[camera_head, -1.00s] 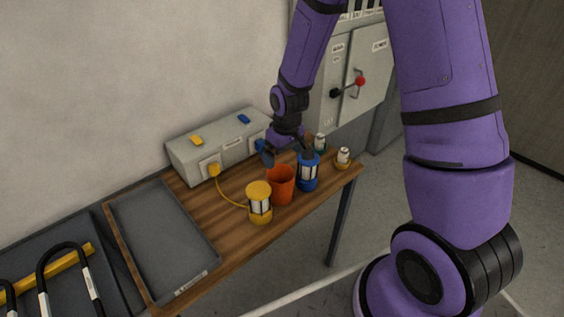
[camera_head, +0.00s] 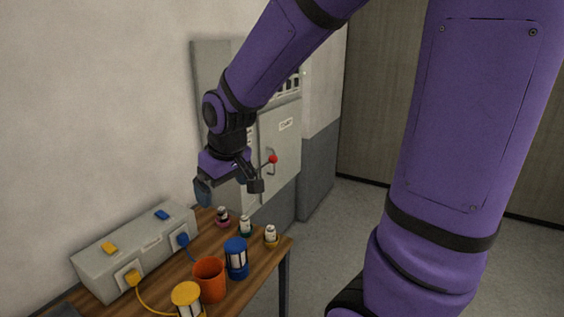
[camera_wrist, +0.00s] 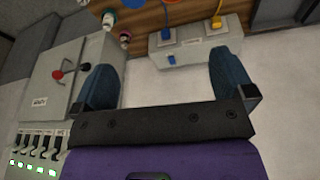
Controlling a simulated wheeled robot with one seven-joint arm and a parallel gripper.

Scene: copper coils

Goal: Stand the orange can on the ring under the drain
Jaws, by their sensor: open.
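The orange can (camera_head: 209,279) stands upright on the wooden table in the head view, between a blue lantern-like can (camera_head: 236,258) and a yellow one (camera_head: 187,299). My gripper (camera_head: 229,189) is open and empty, raised above the back of the table, up and away from the orange can. The wrist view also shows my gripper (camera_wrist: 168,78) with nothing between its fingers. A sliver of orange, perhaps the can, is cut off at that view's top edge. I cannot make out a drain or a ring under it in either current view.
A grey box (camera_head: 138,250) with yellow and blue plugs stands along the wall. Several small jars, including a yellow-based one (camera_head: 271,235), stand at the table's far end. A grey cabinet (camera_head: 280,140) with a red-knobbed lever is behind my gripper. Floor to the right is clear.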

